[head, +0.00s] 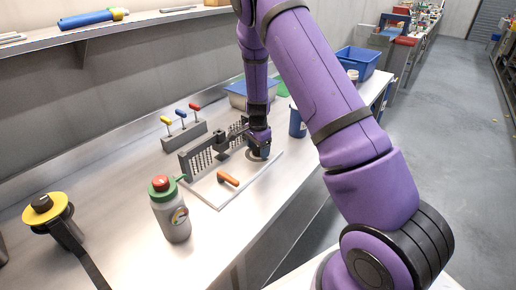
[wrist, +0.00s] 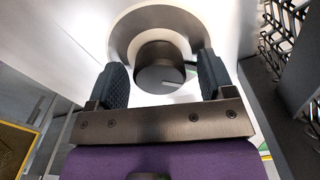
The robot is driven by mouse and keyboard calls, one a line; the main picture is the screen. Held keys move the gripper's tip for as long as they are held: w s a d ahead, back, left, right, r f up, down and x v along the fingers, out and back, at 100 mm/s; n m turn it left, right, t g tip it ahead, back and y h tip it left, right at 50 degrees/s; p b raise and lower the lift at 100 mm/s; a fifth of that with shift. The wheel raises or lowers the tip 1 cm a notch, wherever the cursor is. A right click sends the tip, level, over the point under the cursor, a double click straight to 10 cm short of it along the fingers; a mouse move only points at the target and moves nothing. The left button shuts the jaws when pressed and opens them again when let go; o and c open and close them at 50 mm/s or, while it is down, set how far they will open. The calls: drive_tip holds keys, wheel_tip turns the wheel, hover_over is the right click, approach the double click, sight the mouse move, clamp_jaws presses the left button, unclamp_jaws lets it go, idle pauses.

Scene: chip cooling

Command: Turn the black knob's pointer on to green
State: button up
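The black knob (wrist: 158,68) shows in the wrist view in the middle of a dark ring (wrist: 130,25) on a white panel. A light pointer line on the knob's face points to the right of the picture. A small green patch (wrist: 189,76) shows just right of the knob, partly hidden by a finger. My gripper (wrist: 161,62) is open, with one finger on each side of the knob and a gap visible on both sides. In the head view my gripper (head: 258,138) is down over the dial at the white board's (head: 216,203) far right; the knob is mostly hidden there.
A grey slotted rack (head: 200,158) stands on the board close to my gripper. An orange handle (head: 228,179) lies in front of it. A grey bottle with a red cap (head: 170,215) stands to the left. A blue canister (head: 297,123) stands behind right.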

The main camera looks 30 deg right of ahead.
wheel_tip(320, 180, up, 11)
idle(0.6)
drive_tip(key=shift+f, duration=0.1)
idle(0.3)
wheel_tip(320, 180, up, 12)
drive_tip(key=n+t+y, duration=0.1)
drive_tip(key=n, duration=0.3)
hover_over(258, 148)
drive_tip(key=s+a, duration=0.3)
drive_tip(key=s, duration=0.3)
drive_tip(key=s+a+r+n+t, duration=0.1)
drive_tip(key=s+a+r+n, duration=0.25)
drive_tip(key=s+r, duration=0.6)
drive_tip(key=s+a+r+n+t, duration=0.1)
drive_tip(key=s+r+n, duration=0.2)
drive_tip(key=s, duration=0.7)
drive_tip(key=s+a+r+n+t+h, duration=0.1)
drive_tip(key=s+r+n+t, duration=0.1)
drive_tip(key=s+n, duration=0.4)
drive_tip(key=s+r, duration=0.1)
drive_tip(key=s, duration=0.3)
drive_tip(key=shift+s+a+r, duration=0.2)
drive_tip(key=shift+s, duration=0.15)
